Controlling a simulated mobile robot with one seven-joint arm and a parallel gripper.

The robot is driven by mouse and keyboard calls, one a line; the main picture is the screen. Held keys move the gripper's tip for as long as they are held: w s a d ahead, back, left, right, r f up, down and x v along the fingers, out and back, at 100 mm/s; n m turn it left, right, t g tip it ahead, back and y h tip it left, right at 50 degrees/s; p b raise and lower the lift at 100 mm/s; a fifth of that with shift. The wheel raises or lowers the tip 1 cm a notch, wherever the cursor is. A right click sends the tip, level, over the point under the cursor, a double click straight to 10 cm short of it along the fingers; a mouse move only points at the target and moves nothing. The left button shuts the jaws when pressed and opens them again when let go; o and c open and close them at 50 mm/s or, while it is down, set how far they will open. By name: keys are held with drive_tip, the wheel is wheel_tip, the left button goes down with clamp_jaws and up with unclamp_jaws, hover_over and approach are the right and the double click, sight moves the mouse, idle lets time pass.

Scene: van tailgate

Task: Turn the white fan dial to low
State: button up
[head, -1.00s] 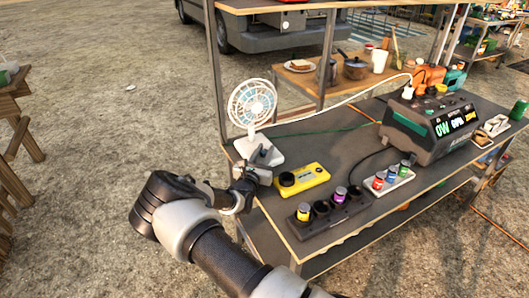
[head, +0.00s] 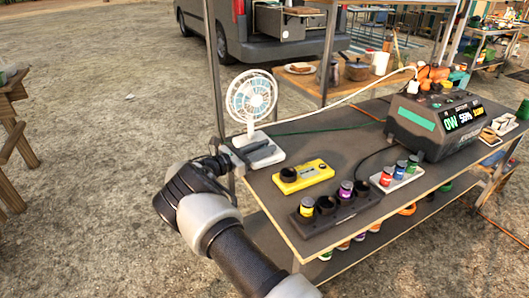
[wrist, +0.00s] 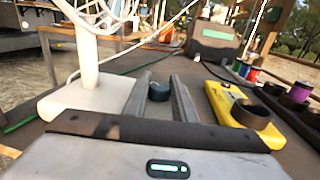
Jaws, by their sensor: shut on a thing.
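The white fan (head: 251,97) stands upright at the table's left end, its base (wrist: 95,98) flat on the dark top. My gripper (head: 262,154) lies low over the front of the base, coming from the left front. In the wrist view my two dark fingers (wrist: 159,97) run forward to the right of the fan's post. A dark teal round dial (wrist: 158,91) shows between them, and my gripper is shut on it. The head view hides the dial behind my fingers. I cannot read any dial marking or its setting.
A yellow box with a dark round socket (head: 303,176) sits close right of my gripper. A black rack (head: 331,208) with jars, a white tray of jars (head: 397,180) and a power station (head: 432,128) stand farther right. A white cable and a green cable run behind.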

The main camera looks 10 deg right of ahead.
drive_tip(key=shift+m+g+h, duration=0.3)
drive_tip(key=shift+m+g, duration=0.2)
drive_tip(key=shift+g, duration=0.2)
drive_tip(key=o, duration=1)
drive_tip(key=shift+o, duration=0.2)
drive_tip(key=v, duration=1.7)
drive_tip(key=shift+a+p, duration=0.2)
drive_tip(key=shift+p, duration=0.2)
drive_tip(key=shift+s, duration=0.15)
